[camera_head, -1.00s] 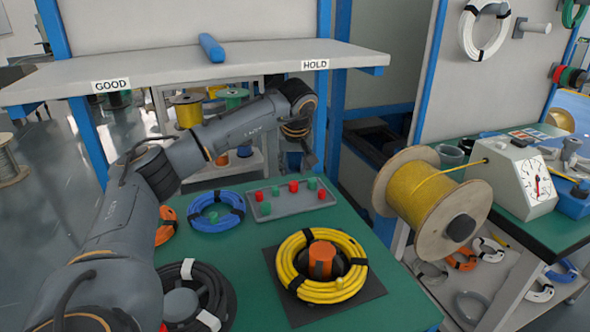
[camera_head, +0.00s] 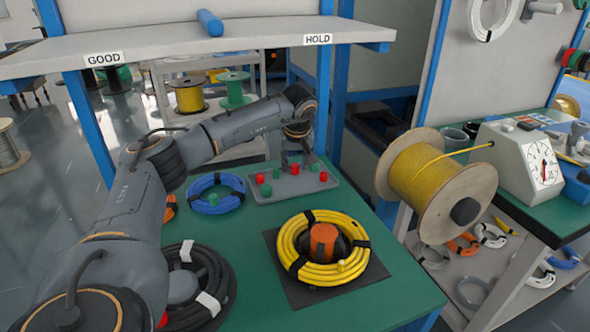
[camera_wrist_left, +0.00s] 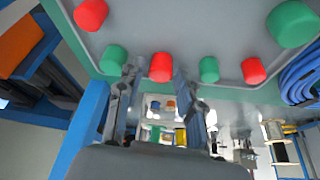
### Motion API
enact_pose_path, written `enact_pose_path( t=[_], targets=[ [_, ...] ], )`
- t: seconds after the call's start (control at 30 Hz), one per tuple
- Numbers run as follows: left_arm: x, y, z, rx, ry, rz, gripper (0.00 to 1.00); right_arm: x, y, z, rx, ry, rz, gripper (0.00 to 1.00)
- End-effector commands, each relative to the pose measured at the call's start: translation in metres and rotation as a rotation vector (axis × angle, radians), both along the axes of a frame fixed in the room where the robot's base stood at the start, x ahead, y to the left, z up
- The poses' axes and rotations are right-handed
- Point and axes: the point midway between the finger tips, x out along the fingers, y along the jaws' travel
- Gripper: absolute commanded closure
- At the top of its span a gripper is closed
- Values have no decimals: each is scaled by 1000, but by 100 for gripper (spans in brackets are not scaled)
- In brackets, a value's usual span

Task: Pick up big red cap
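A grey tray (camera_head: 285,197) on the green table holds several small red and green caps. My left gripper (camera_head: 295,163) is over the tray's back edge, pointing down. In the left wrist view the gripper (camera_wrist_left: 158,95) is open. A red cap (camera_wrist_left: 161,67) appears in line with the gap between the fingers, with no visible grip on it. Another red cap (camera_wrist_left: 91,14) and a green cap (camera_wrist_left: 293,23) look larger there. A further red cap (camera_wrist_left: 254,70) is to the right. Which red cap is the big one is not certain. My right gripper is out of view.
A yellow cable coil (camera_head: 290,248) lies on a dark mat in front of the tray. A blue coil (camera_head: 216,203) is left of it, and a black coil (camera_head: 224,281) nearer. A shelf (camera_head: 200,50) spans above the table. A yellow cable spool (camera_head: 422,178) stands right.

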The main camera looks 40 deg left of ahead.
Motion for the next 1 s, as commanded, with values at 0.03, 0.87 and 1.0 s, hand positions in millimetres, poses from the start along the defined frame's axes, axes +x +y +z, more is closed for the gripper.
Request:
enact_pose_path(
  t=[0.03, 0.87, 1.0],
  targets=[
    [0, 0, 0, 0, 0, 0, 69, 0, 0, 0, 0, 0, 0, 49],
    [1, 0, 43, -1, -5, -1, 85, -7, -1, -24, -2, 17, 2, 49],
    [1, -1, 77, 0, -5, -2, 85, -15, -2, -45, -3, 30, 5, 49]
  ],
)
